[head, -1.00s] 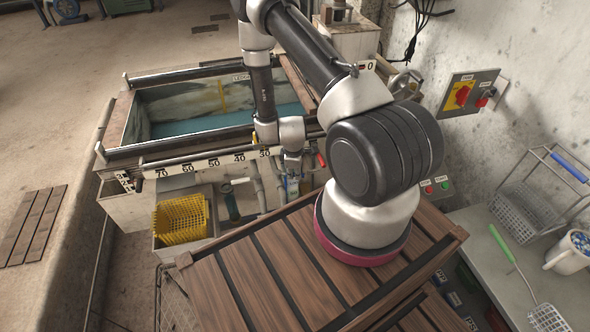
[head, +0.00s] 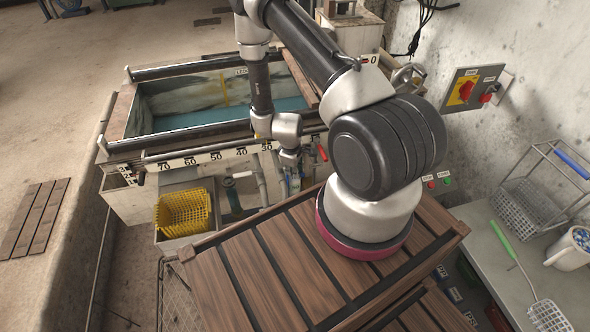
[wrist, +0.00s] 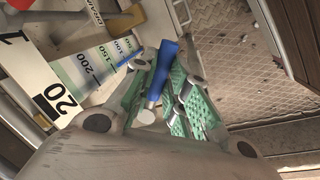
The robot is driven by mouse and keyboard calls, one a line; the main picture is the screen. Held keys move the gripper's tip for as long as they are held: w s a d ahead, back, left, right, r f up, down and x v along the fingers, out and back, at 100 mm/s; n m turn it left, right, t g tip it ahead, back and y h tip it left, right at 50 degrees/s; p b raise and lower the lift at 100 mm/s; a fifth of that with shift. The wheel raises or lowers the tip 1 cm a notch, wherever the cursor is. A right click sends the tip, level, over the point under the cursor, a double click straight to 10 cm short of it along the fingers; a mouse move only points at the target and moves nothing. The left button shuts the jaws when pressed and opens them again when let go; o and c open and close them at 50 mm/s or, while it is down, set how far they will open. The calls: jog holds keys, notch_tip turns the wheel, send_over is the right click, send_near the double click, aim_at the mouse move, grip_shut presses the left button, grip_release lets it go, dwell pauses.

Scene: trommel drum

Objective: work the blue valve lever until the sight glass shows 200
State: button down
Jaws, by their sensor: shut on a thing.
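The blue valve lever (wrist: 163,68) stands between the green-padded fingers of my gripper (wrist: 160,92) in the wrist view, and the fingers are shut on it. In the head view my gripper (head: 291,178) is small, low at the front of the tank, and partly hidden behind its own wrist. The sight glass scale (wrist: 95,65) is left of the lever in the wrist view, with marks 200, 150, 100 and 50 and a blue-green tinted band. I cannot tell the liquid level from it.
The open tank (head: 220,105) holds blue-green water, with a numbered rail (head: 205,158) along its front. A yellow basket (head: 183,212) sits below. A slatted wooden deck (head: 270,270) lies in front. A red-and-yellow switch panel (head: 472,88) is on the right wall.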

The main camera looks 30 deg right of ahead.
jog(key=c, duration=1.4)
grip_release()
jog(key=shift+r, duration=0.1)
jog(key=r, duration=0.4)
jog(key=a+r, duration=0.1)
jog(key=r, duration=0.2)
jog(key=s+a+r, duration=0.1)
jog(key=r, duration=0.3)
jog(key=shift+s+r, duration=0.1)
jog(key=shift+r, duration=0.2)
